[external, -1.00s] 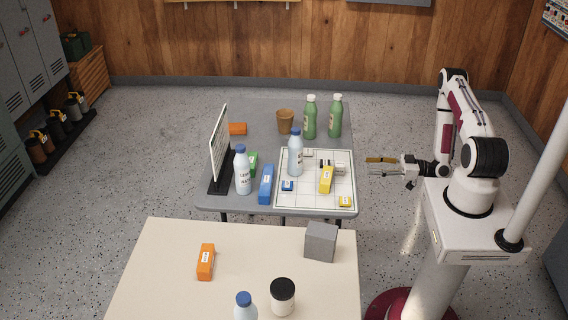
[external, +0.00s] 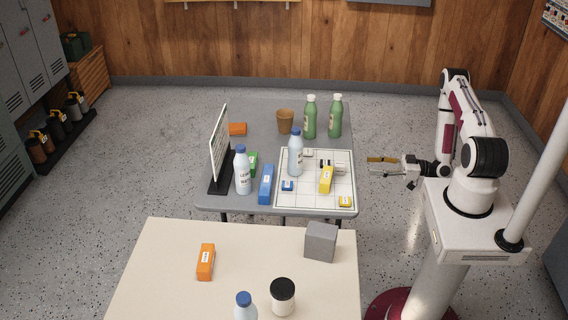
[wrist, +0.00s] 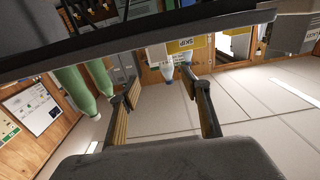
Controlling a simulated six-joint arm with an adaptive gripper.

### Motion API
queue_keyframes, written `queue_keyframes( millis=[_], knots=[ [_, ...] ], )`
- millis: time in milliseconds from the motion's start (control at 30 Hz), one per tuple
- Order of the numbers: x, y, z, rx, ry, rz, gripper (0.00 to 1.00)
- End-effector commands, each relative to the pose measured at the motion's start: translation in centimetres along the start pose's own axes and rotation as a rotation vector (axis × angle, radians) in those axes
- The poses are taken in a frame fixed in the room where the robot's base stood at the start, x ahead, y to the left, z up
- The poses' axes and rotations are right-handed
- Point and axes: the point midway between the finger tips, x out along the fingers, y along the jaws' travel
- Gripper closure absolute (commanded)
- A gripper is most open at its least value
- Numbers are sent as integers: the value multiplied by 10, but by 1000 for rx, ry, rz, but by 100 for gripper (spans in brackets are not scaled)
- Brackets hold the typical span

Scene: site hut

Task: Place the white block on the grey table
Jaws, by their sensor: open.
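The grey table (external: 262,117) stands at the back, with a white gridded board (external: 315,195) on its right part. Small pale pieces (external: 308,153) lie near the board's back edge and right side. I cannot tell which is the white block. My gripper (external: 370,168) is open and empty in the air, just right of the grey table. In the wrist view its two fingers (wrist: 162,108) are spread apart with nothing between them.
On the board stand a blue-capped bottle (external: 295,155) and a yellow block (external: 326,180). A cream table (external: 160,265) is in front.

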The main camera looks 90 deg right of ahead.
Motion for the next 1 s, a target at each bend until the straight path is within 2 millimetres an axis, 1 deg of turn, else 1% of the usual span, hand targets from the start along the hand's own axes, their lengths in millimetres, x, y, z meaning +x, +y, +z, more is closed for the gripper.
queue_keyframes(
  millis=[133,267,500,667,800,867,1000],
  knots=[
    [5,-1,-4,-13,0,-18,53],
    [13,-1,-14,-42,-1,-45,53],
    [37,-2,-38,-98,-53,-83,53],
    [52,-3,-48,-113,-129,-86,53],
    [59,-4,-51,-107,-208,-75,53],
    [60,-4,-50,-97,-244,-63,53],
    [56,-3,-40,-52,-330,-24,53]
  ],
)
